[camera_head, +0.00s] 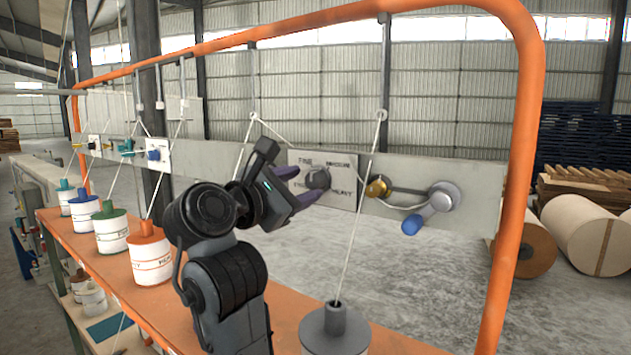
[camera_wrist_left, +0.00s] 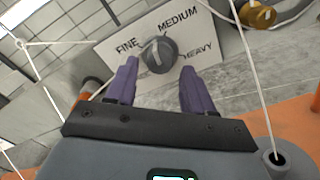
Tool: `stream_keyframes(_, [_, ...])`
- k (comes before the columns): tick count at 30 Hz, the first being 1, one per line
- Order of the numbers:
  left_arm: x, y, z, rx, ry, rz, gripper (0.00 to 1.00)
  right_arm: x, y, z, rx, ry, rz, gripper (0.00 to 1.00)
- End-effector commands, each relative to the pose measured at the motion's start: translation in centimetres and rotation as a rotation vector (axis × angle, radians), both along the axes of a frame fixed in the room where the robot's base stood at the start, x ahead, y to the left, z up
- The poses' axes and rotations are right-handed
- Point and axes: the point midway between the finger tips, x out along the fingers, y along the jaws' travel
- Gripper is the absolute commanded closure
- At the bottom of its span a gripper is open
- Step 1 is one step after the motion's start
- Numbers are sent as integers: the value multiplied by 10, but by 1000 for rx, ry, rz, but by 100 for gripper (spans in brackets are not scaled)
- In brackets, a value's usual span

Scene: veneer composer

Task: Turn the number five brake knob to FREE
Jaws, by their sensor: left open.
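A dark round knob (camera_head: 318,178) sits on a pale label plate (camera_head: 345,165) on the long grey rail. In the left wrist view the knob (camera_wrist_left: 158,55) carries a light pointer line, roughly upright in the picture. FINE, MEDIUM and HEAVY are readable around it; the lower-left label is hidden there and unclear in the head view. I see no number five mark. My left gripper (camera_head: 298,186) is open, its purple fingers pointing at the knob. In the left wrist view the fingertips (camera_wrist_left: 159,68) lie on either side of it; contact cannot be told. My right gripper is out of view.
Right of the plate are a brass fitting (camera_head: 377,187) and a blue-handled lever (camera_head: 412,224). White cords run down to several spools, including a grey-topped one (camera_head: 335,330) and an orange-topped one (camera_head: 150,255). An orange tube frame (camera_head: 527,130) arches around the rail.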

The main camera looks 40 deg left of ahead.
Motion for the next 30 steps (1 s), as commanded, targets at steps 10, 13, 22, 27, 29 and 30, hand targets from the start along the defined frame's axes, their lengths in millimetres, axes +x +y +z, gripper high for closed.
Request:
stream_keyframes(10, [5, 0, 1, -4, 0, -1, 48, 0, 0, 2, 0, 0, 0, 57])
stream_keyframes(13, [11, 0, 1, -4, 0, -1, 48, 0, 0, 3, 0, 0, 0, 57])
stream_keyframes(22, [24, 2, 0, -4, 0, 0, 48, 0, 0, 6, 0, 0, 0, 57])
stream_keyframes(27, [24, 2, 0, -3, 0, 0, 48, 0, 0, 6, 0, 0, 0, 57])
stream_keyframes(29, [24, 2, 0, -3, 0, 0, 48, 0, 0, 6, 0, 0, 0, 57])
stream_keyframes(30, [24, 2, 0, -3, 0, 0, 51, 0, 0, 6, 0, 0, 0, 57])
